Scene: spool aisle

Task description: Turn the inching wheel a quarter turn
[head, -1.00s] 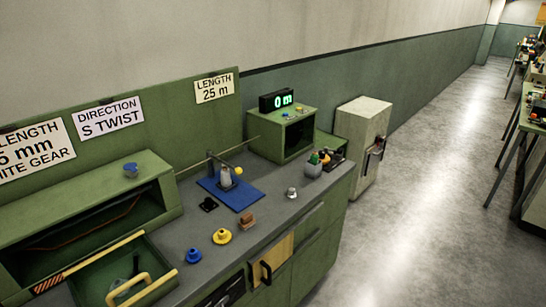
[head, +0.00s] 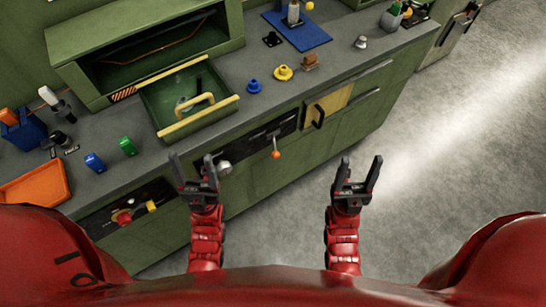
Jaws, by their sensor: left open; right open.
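My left gripper (head: 192,166) is open and empty, jaws pointing up in the picture, in front of the green bench's front. A round grey metal knob or wheel (head: 224,168) shows just right of its jaws; I cannot tell whether they touch. In a dark opening lower left on the bench front is a round part with red and yellow pieces (head: 125,216). I cannot tell which of these is the inching wheel. My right gripper (head: 361,168) is open and empty over the floor, right of the bench front.
An orange-tipped lever (head: 276,152) sticks out of a dark front slot. An open green tray with yellow handles (head: 165,131), blue and green spool-like pieces (head: 94,162) and an orange bin (head: 36,189) are on the bench. The floor (head: 440,170) at right is clear.

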